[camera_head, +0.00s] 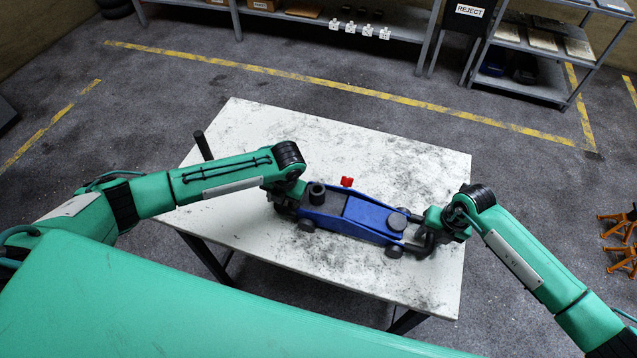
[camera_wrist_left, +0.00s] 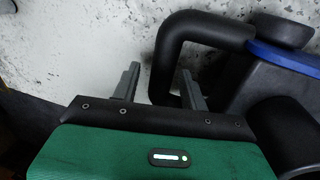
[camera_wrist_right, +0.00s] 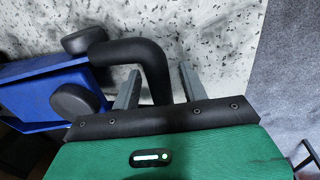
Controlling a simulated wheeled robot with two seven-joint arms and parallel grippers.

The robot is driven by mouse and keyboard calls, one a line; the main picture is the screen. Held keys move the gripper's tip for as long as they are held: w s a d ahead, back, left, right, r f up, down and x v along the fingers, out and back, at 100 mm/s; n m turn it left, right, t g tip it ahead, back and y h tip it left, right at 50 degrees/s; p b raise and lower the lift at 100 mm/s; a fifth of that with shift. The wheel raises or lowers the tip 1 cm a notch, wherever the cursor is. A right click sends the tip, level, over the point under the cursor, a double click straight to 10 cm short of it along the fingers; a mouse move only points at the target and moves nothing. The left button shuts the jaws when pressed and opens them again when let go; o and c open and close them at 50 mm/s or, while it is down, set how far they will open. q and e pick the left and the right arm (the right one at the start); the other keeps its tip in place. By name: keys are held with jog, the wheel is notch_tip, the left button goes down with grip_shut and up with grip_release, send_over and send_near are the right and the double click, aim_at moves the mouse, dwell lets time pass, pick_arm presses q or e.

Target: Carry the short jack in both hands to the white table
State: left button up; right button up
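The short jack (camera_head: 365,215) is blue with a dark saddle, dark wheels and a black bar handle at each end. It appears to rest on the white table (camera_head: 260,125), near its front edge. My left gripper (camera_head: 290,205) is at the jack's left end; its fingers stand apart on either side of the black left bar (camera_wrist_left: 205,28), with a gap showing. My right gripper (camera_head: 428,240) is at the right end, its fingers apart around the black right bar (camera_wrist_right: 135,52), also with a small gap. The lower ends of both bars are hidden by the grippers.
A small red object (camera_head: 347,182) sits on the table just behind the jack. A dark upright rod (camera_head: 202,145) shows at the table's left edge. Shelves (camera_head: 390,25) stand beyond a yellow floor line. Orange stands (camera_head: 622,235) are on the floor at right.

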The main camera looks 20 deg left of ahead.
jog(key=shift+w, duration=0.1)
pick_arm(q)
jog(key=shift+w+d+r, duration=0.1)
jog(key=shift+r, duration=0.25)
pick_arm(e)
jog(key=shift+r, duration=0.25)
pick_arm(q)
notch_tip(320, 180, up, 11)
jog(key=d, duration=0.2)
pick_arm(e)
notch_tip(320, 180, up, 11)
jog(key=d, duration=0.2)
jog(key=shift+d, duration=0.15)
pick_arm(q)
jog(key=shift+s+d, duration=0.1)
jog(key=shift+s, duration=0.1)
